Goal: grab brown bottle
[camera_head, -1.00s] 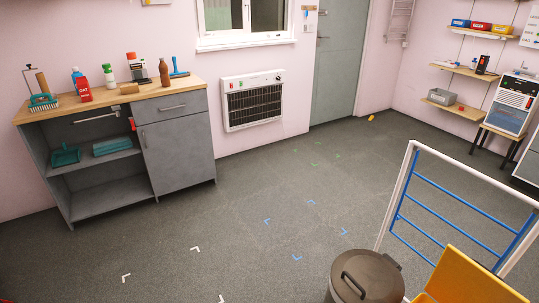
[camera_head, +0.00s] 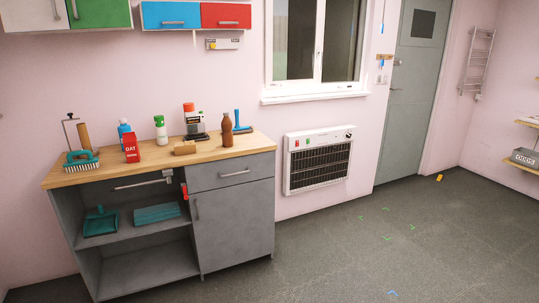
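The brown bottle (camera_head: 227,131) stands upright on the wooden top of the grey cabinet (camera_head: 262,142), near its right end. Nothing touches it that I can see. Neither of my grippers shows in this view.
A heater (camera_head: 319,159) hangs right. The floor in front is open.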

